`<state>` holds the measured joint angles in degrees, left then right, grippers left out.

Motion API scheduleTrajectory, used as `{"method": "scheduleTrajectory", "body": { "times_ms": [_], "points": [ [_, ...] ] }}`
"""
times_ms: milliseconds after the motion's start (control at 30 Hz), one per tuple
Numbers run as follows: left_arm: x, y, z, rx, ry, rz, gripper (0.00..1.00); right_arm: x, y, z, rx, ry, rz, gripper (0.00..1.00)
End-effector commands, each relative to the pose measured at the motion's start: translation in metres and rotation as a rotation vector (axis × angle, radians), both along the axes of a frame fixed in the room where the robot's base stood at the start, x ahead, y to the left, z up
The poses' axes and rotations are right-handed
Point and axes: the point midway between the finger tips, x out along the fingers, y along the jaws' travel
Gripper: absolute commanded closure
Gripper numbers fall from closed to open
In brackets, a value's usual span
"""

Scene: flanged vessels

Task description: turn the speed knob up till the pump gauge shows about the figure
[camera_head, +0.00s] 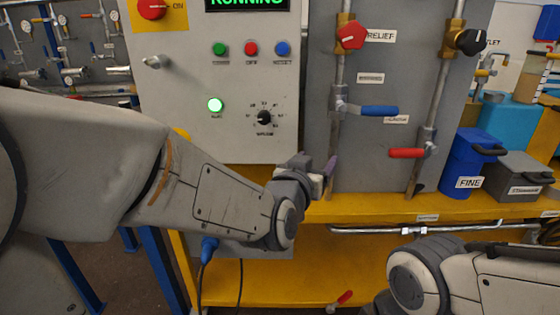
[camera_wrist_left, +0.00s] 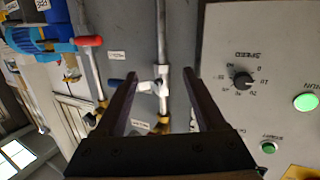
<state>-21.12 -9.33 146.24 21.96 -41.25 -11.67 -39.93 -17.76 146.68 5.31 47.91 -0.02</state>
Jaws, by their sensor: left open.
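The black speed knob (camera_head: 265,117) sits on the light grey control panel (camera_head: 180,90), with a printed scale around it. In the left wrist view the knob (camera_wrist_left: 243,79) is right of the fingers, with the word SPEED beside it. Its exact setting is too small to read. My left gripper (camera_head: 325,178) is below and right of the knob, apart from it. In the left wrist view the left gripper (camera_wrist_left: 161,76) is open and empty, facing pipes and a valve. I cannot make out a pump gauge. My right gripper is out of view.
A lit green lamp (camera_head: 215,105) and green, red and blue buttons share the panel, under a RUNNING display (camera_head: 246,4). Pipes with a blue lever (camera_head: 380,110) and a red lever (camera_head: 406,153) stand to the right. A yellow ledge (camera_head: 450,208) runs below.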

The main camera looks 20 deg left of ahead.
Motion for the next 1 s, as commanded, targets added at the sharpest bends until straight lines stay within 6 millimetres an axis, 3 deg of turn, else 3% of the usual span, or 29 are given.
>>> {"method": "scheduleTrajectory", "body": {
  "times_ms": [33,100,233,400,567,1000],
  "points": [
    [0.006,0.018,-0.024,-0.002,-0.079,0.064,0.28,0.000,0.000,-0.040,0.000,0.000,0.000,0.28],
    [0.010,0.042,-0.024,0.002,-0.190,0.146,0.28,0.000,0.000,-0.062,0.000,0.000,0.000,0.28],
    [0.007,0.078,-0.023,0.021,-0.358,0.277,0.28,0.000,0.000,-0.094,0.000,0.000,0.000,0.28],
    [-0.003,0.105,-0.017,0.044,-0.489,0.382,0.28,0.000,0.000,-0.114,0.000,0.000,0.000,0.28],
    [-0.004,0.113,-0.010,0.054,-0.525,0.411,0.28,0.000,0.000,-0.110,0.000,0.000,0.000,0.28],
    [0.020,0.120,0.006,0.055,-0.520,0.410,0.28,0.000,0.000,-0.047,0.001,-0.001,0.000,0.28]
  ]
}}
